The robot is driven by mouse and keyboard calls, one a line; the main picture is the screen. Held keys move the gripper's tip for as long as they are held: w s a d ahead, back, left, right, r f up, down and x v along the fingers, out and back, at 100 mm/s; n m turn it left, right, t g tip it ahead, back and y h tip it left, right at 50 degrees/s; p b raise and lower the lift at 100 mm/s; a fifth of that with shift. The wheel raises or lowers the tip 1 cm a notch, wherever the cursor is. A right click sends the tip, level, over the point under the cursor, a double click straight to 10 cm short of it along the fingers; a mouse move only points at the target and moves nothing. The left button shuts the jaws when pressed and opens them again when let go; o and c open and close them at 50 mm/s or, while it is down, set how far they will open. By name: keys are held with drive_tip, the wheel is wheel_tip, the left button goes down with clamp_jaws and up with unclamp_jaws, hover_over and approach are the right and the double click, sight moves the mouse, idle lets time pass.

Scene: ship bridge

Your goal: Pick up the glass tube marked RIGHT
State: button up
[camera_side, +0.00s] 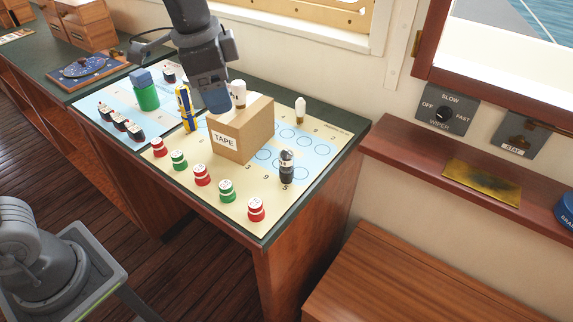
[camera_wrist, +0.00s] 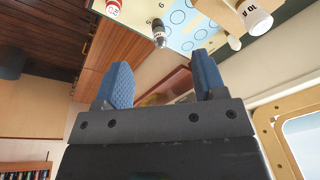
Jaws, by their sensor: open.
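I can read no RIGHT mark and cannot pick out a glass tube for sure in either view. A dark bottle-like piece with a pale band (camera_side: 287,166) stands on the chart right of the TAPE box; it also shows small beyond my fingers in the wrist view (camera_wrist: 159,38). A blue and yellow tube-shaped piece (camera_side: 186,108) stands left of the box. My gripper (camera_side: 217,103) points down by the box's upper left edge in the side view. In the wrist view my gripper (camera_wrist: 162,61) has its blue fingers apart with nothing between them.
A cardboard box marked TAPE (camera_side: 230,142) stands mid-chart, with a white piece (camera_side: 239,93) at its top. Red and green pieces (camera_side: 202,175) line the front edge. A green cylinder (camera_side: 146,93), a white-topped piece (camera_side: 300,110) and dark pieces (camera_side: 120,123) stand around.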

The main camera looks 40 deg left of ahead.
sight(286, 153)
drive_tip(key=w+d+f+m, duration=0.1)
drive_tip(key=w+d+f, duration=0.1)
drive_tip(key=w+d+f+m+g, duration=0.1)
drive_tip(key=w+d+f+m, duration=0.1)
drive_tip(key=w, duration=0.1)
drive_tip(key=w+d+f+m+g, duration=0.1)
drive_tip(key=w+d+f+m, duration=0.1)
drive_tip(key=w+d, duration=0.1)
drive_tip(key=shift+w+d+f, duration=0.1)
drive_tip(key=shift+w, duration=0.15)
wheel_tip(286, 153, down, 13)
drive_tip(key=shift+w+f, duration=0.15)
drive_tip(key=shift+f, duration=0.05)
drive_tip(key=shift+c, duration=0.5)
drive_tip(key=c, duration=0.9)
